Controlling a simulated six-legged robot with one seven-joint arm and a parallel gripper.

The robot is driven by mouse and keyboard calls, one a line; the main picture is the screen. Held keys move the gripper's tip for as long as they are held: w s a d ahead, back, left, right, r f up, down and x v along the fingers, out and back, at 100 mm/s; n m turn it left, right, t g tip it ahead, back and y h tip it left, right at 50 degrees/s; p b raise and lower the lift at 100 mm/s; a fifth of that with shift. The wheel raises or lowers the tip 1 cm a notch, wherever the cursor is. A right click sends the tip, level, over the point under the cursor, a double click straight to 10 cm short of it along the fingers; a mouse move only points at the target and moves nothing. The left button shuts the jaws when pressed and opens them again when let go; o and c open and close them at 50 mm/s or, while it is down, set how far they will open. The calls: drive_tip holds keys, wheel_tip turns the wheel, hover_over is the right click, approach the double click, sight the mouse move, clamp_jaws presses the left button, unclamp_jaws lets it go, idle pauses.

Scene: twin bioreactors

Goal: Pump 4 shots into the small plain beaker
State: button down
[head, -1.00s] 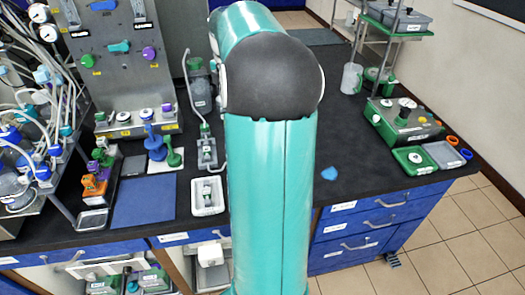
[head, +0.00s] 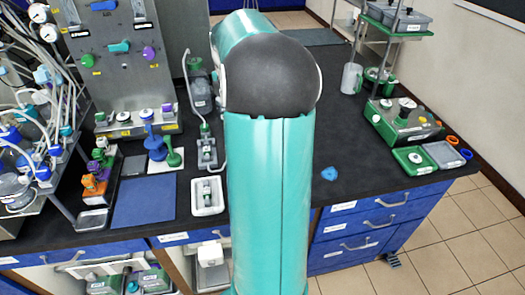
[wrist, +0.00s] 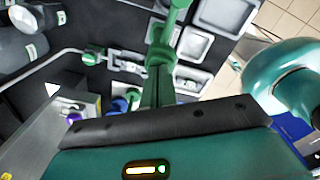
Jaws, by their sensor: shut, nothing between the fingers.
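My gripper (wrist: 165,45) shows in the wrist view as closed green fingers reaching up from the teal hand. Nothing is visible between them. In the head view my raised arm hides the gripper and the bench behind it. I cannot pick out the small plain beaker or the pump with certainty. A pale, clear vessel with a handle (head: 351,78) stands at the back right of the bench in the head view, well to the right of my arm.
A white tray (head: 208,209) with a small labelled item sits left of my arm. Blue (head: 155,145) and green (head: 172,153) flask-like pieces stand farther left. A green boxy device (head: 405,122) is at the right. Bare dark bench lies around a small blue piece (head: 328,173).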

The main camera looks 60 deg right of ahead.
drive_tip(key=shift+f, duration=0.25)
drive_tip(key=shift+r, duration=1.85)
drive_tip(key=shift+f, duration=0.1)
drive_tip(key=shift+f, duration=1.7)
drive_tip(key=shift+r, duration=1.8)
drive_tip(key=shift+r, duration=0.15)
